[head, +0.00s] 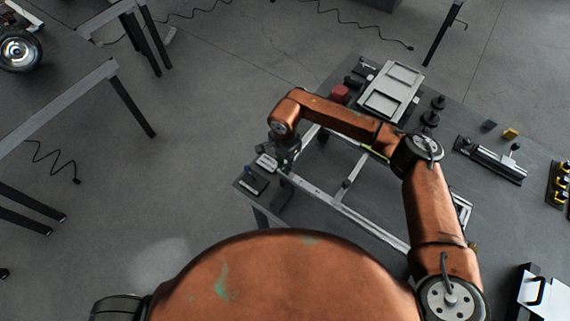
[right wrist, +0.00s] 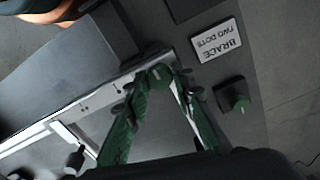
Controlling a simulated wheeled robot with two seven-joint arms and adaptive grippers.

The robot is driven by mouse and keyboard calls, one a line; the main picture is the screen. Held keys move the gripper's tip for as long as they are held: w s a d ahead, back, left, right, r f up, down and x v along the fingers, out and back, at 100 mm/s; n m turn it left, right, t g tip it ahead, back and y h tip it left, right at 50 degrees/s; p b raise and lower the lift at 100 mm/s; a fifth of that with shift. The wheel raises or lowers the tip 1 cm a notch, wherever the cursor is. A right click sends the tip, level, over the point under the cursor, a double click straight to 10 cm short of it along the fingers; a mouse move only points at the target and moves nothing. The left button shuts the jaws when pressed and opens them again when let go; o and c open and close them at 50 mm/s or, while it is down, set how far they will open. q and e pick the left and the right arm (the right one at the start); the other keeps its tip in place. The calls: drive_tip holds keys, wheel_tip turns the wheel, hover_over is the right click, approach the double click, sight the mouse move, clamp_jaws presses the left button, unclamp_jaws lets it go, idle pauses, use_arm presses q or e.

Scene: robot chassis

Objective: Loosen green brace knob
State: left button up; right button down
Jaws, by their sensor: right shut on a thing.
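The green brace knob (right wrist: 160,76) is round with a pale line across its top and sits at the corner of a light metal frame (right wrist: 92,93). My right gripper (right wrist: 161,84) is closed in on it, with a green-worn finger on either side. In the head view my right gripper (head: 283,152) reaches down at the frame's near-left corner, and the knob is hidden there. The metal frame (head: 375,230) lies on the dark table. A white label reading BRACE TWO DOTS (right wrist: 217,40) lies beside the knob. My left gripper is not in view.
A dark block with a green-topped knob (right wrist: 238,97) stands near the label. A grey tray (head: 391,92), a red part (head: 340,93) and several dark knobs stand farther back. A clamp-like rail (head: 490,160) lies at the right.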

drive_tip(key=shift+f+m+b, duration=0.1)
drive_tip(key=shift+m+b, duration=0.5)
drive_tip(key=shift+m, duration=0.3)
drive_tip(key=shift+m+b, duration=0.3)
drive_tip(key=shift+m, duration=0.8)
drive_tip(key=c, duration=1.7)
unclamp_jaws()
drive_tip(key=shift+o, duration=0.2)
wheel_tip(320, 180, up, 12)
drive_tip(key=shift+d, duration=0.1)
